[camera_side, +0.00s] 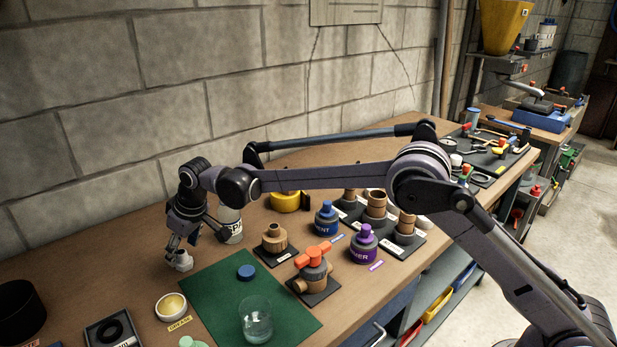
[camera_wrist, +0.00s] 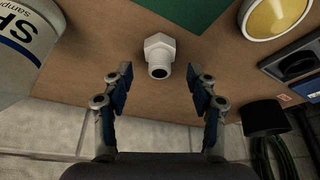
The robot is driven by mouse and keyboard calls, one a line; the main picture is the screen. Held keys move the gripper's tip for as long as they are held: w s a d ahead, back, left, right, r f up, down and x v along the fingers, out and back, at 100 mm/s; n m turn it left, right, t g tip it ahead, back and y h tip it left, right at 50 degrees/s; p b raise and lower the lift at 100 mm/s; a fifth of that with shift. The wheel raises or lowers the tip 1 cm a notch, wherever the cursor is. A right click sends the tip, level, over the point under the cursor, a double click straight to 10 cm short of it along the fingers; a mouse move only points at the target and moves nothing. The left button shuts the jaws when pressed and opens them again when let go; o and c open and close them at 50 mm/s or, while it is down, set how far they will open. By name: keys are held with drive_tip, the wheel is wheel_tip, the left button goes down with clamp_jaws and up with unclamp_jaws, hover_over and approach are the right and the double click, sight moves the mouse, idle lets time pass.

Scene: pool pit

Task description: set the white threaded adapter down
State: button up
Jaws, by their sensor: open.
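The white threaded adapter (camera_wrist: 159,52) stands on the brown bench top in the wrist view, with its hex part towards the top and its round open end towards me. In the side view the adapter (camera_side: 183,262) is just below my gripper (camera_side: 181,244), left of the green mat. In the wrist view my gripper (camera_wrist: 159,78) is open, with one finger on either side of the adapter's line and visible gaps to it. Nothing is held. Whether the adapter's underside rests fully flat is hard to tell.
A white labelled can (camera_side: 231,226) stands close to the right of my gripper. The green mat (camera_side: 213,292) holds a blue cap (camera_side: 246,272) and a glass (camera_side: 256,320). A grease dish (camera_side: 171,306) lies in front. The block wall is behind.

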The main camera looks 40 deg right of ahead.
drive_tip(key=v, duration=0.9)
drive_tip(key=s+d+r+m+t, duration=0.1)
drive_tip(key=s+d+r, duration=0.3)
drive_tip(key=s+d, duration=0.3)
drive_tip(key=s+d+r+m+t, duration=0.15)
drive_tip(key=s+d+r, duration=0.35)
drive_tip(key=d, duration=0.5)
drive_tip(key=s+d+f+m+h, duration=0.1)
drive_tip(key=s+d+f, duration=0.3)
drive_tip(key=s, duration=0.6)
drive_tip(key=s+d+f+m+h, duration=0.1)
drive_tip(key=s+d+f, duration=0.4)
drive_tip(key=s, duration=0.5)
drive_tip(key=shift+d+m+t, duration=0.35)
drive_tip(key=shift+d+m, duration=0.2)
drive_tip(key=shift+d, duration=0.45)
